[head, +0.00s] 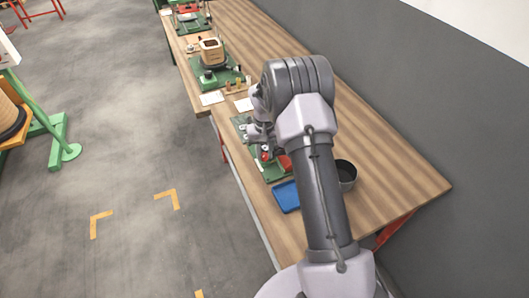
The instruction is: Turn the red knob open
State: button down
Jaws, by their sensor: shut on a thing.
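The red knob (265,156) shows as a small red spot on a green plate (272,173) on the wooden table. My gripper (264,147) points down right over it, at the end of my arm. The gripper is shut on the red knob, as far as this small view tells. The fingertips are tiny here and partly hidden, so the knob's turn angle cannot be read.
A larger red part (285,163) sits just right of the knob, partly behind my arm. A blue tray (286,196) and a dark round pot (346,175) stand nearer. A wooden coil (211,51) stands farther along the table (405,186). A grey wall is at right.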

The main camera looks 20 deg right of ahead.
aim_at(265, 154)
jog(key=c, duration=1.4)
grip_release()
jog(key=shift+c, duration=0.2)
jog(key=shift+r, duration=0.1)
notch_tip(265, 154, up, 17)
jog(key=p, duration=0.4)
jog(key=shift+r, duration=0.15)
